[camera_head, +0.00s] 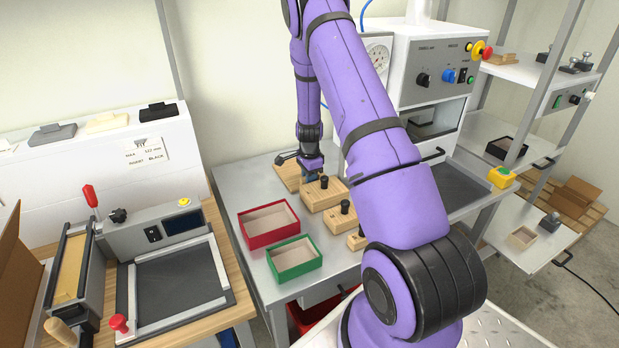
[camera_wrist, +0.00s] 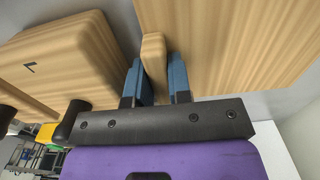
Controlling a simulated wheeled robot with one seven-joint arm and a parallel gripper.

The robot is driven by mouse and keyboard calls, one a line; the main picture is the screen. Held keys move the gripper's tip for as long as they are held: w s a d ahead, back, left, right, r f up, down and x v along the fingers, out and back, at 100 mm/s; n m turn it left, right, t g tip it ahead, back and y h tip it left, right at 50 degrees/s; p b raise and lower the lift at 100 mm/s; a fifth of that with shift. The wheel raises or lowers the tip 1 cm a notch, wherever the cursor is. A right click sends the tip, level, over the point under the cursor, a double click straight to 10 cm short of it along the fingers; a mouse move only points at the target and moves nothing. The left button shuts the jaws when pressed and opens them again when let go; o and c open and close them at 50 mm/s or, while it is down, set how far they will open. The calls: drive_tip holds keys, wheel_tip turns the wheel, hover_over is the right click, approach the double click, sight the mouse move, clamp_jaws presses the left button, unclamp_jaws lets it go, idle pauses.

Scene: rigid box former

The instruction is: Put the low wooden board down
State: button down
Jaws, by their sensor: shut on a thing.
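The low wooden board (camera_head: 287,176) is pale and flat, at the back left of the grey metal table, partly hidden by my gripper and a wooden block. My gripper (camera_head: 311,174) is over its right side. In the wrist view, the two blue fingers of my gripper (camera_wrist: 154,80) are shut on a narrow upright wooden rib. The broad face of the low wooden board (camera_wrist: 235,45) shows beside the rib. I cannot tell whether the board touches the table.
A wooden block with a black knob (camera_head: 320,198) stands close by; its marked face also shows in the wrist view (camera_wrist: 60,55). Another knobbed block (camera_head: 342,219) is nearer. A red box (camera_head: 268,236) and a green box (camera_head: 294,271) stand in front. A white machine (camera_head: 440,55) is at right.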

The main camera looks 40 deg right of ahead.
drive_tip(key=c, duration=1.1)
unclamp_jaws()
drive_tip(key=shift+f, duration=0.1)
drive_tip(key=shift+o, duration=0.2)
